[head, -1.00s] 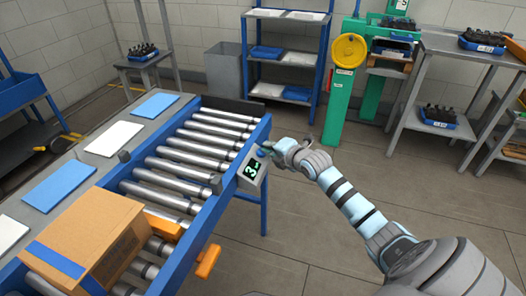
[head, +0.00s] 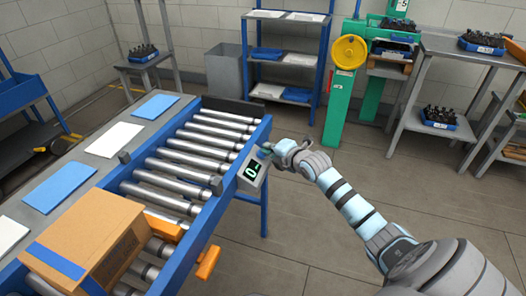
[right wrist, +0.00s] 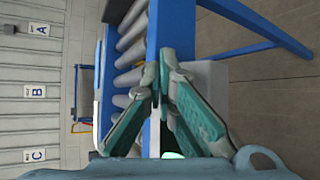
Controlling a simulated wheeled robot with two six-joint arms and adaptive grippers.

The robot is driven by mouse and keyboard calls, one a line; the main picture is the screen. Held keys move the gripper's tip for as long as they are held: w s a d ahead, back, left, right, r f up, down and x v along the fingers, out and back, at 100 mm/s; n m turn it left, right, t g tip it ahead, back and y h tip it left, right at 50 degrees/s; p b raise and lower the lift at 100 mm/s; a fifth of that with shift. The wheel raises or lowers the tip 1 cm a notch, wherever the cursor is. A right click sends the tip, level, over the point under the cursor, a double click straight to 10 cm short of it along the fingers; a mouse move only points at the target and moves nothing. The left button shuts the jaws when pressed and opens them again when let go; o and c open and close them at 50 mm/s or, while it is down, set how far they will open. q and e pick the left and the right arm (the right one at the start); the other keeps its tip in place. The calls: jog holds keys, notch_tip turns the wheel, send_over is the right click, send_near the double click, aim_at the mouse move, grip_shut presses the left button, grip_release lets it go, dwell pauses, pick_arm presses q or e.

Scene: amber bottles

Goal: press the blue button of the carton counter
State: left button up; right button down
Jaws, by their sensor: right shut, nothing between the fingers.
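The carton counter (head: 252,171) is a small grey box on the side rail of the roller conveyor, and its green display reads 0. Its blue button is hidden or too small to tell apart at my fingertips. My right gripper (head: 271,151) is at the counter's upper edge, fingers shut and empty, touching or very close to it. In the right wrist view my right gripper's teal fingers (right wrist: 164,72) meet at the tips in front of the grey counter box (right wrist: 212,80). My left gripper is in neither view.
A brown carton (head: 85,238) with blue tape sits on the near end of the roller conveyor (head: 185,163). An orange part (head: 207,263) sticks out from the near rail. The floor right of the conveyor is clear around my right arm.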

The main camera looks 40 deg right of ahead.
notch_tip(320, 180, up, 5)
jog(key=s+d+p, duration=0.1)
jog(key=s+p, duration=0.1)
jog(key=p, duration=0.3)
jog(key=shift+s+d+p, duration=0.3)
jog(key=shift+d, duration=0.1)
